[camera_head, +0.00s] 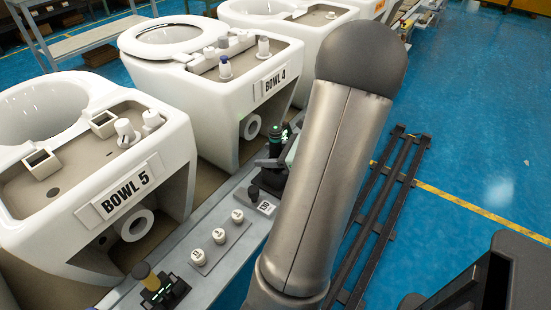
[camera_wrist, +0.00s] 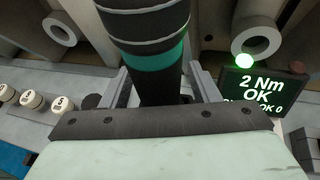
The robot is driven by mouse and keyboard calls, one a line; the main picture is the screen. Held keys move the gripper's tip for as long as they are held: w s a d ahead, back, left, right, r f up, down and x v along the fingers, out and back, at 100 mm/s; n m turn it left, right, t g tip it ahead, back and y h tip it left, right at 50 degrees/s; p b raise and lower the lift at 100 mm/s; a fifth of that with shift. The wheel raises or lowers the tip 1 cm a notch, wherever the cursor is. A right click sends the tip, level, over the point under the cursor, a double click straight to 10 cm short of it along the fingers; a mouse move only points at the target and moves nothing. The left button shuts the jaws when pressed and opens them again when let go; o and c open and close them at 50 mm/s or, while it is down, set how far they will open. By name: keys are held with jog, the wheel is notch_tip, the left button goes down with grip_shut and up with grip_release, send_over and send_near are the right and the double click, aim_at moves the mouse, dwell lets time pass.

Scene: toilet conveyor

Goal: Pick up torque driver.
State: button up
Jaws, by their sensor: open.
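The torque driver (camera_wrist: 158,60), dark with a teal band and pale rings, stands between the two fingers of my gripper (camera_wrist: 160,90) in the wrist view. The fingers are open, one on each side of its shaft, and I cannot tell whether either touches it. Its lower end is hidden behind the gripper body. In the head view the driver (camera_head: 275,135) shows small and dark on the ledge beside the bowl marked BOWL 4, with my gripper (camera_head: 271,163) at it and my arm partly in front.
A lit display (camera_wrist: 262,92) reads "2 Nm OK", with a green lamp (camera_wrist: 243,61) above it. Several white numbered knobs (camera_head: 219,236) sit along the ledge. A yellow-handled tool (camera_head: 149,279) stands nearer. White toilet bowls (camera_head: 95,160) line the left. Dark rails (camera_head: 385,200) lie on the right floor.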

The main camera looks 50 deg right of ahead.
grip_shut()
jog(key=shift+r, duration=0.1)
notch_tip(320, 180, up, 10)
jog(key=p, duration=0.2)
jog(key=shift+p, duration=0.3)
